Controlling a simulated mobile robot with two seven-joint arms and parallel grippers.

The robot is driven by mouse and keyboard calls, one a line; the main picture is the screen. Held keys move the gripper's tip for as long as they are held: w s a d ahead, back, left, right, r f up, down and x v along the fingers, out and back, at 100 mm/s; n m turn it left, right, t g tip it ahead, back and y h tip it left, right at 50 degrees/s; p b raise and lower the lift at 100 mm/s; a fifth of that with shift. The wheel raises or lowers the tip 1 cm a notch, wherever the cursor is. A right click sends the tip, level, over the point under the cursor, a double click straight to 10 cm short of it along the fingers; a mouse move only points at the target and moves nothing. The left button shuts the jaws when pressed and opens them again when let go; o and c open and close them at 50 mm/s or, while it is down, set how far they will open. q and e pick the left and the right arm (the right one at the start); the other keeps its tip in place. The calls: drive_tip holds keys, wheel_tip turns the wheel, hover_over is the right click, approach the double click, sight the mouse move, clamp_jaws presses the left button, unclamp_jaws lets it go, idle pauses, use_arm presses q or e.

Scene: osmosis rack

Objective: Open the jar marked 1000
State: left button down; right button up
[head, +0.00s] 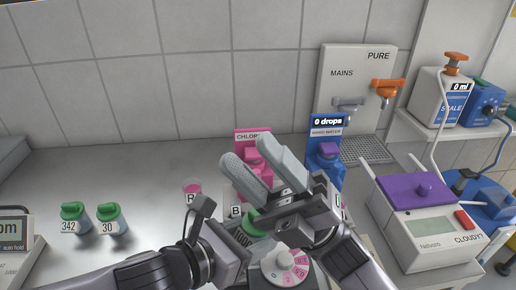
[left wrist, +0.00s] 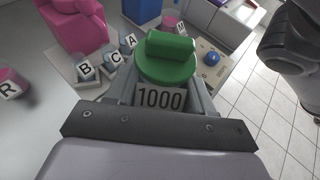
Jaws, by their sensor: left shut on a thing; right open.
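The jar marked 1000 (left wrist: 160,98) has a green lid (left wrist: 168,60) with a raised grip bar, and the lid sits on the jar. My left gripper (left wrist: 160,112) is shut on the jar's body, one finger on each side. In the head view the jar's green lid (head: 251,220) shows only partly, behind my right gripper. My right gripper (head: 249,152) is open and empty, its two pale fingers reaching up and left above the jar. In the left wrist view my right arm shows at the upper right, apart from the lid.
Jars 342 (head: 75,217) and 30 (head: 111,218) stand on the counter at left. A pink chlorine bottle (head: 252,150) and a blue hard water dispenser (head: 325,155) stand behind. A purple-lidded cloudiness meter (head: 430,225) is at right.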

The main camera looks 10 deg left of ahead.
drive_tip(key=s+a+r+n+g+h, duration=0.2)
drive_tip(key=s+a+n+g+h, duration=0.45)
drive_tip(key=n+g+h, duration=0.65)
drive_tip(key=m+t+h, duration=0.3)
drive_tip(key=t+h, duration=1)
drive_tip(key=h, duration=0.2)
hover_over(254, 238)
drive_tip(key=w, duration=0.2)
wheel_tip(254, 238, down, 5)
drive_tip(key=f, duration=1.1)
drive_tip(key=shift+d, duration=0.2)
clamp_jaws()
